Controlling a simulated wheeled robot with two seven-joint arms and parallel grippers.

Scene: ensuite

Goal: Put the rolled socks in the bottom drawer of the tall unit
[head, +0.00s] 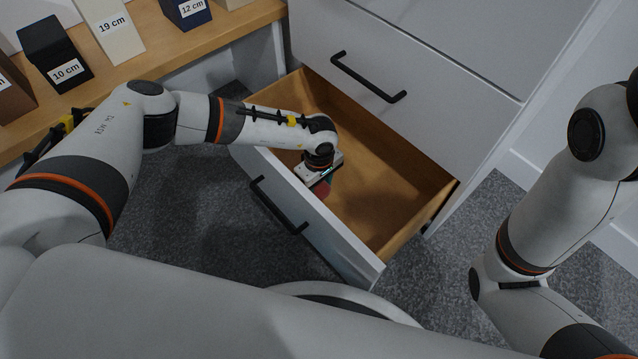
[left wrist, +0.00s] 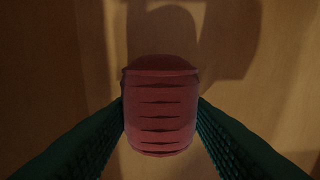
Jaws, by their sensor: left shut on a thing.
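The rolled socks (left wrist: 160,108) are a dark red ribbed roll, held between the two green fingers of my left gripper (left wrist: 160,125) in the left wrist view. In the head view only a small red part of the socks (head: 322,190) shows below my left gripper (head: 323,180). The gripper is inside the open bottom drawer (head: 385,205), near its front panel. The drawer has a wooden inside and a light grey front with a black handle (head: 278,205). I cannot tell whether the socks touch the drawer floor. My right gripper is out of view.
The tall unit (head: 430,85) has a closed drawer with a black handle (head: 368,77) above the open one. A wooden shelf (head: 170,55) at the upper left holds several labelled boxes. The drawer's right half looks empty. Grey carpet (head: 490,225) lies around.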

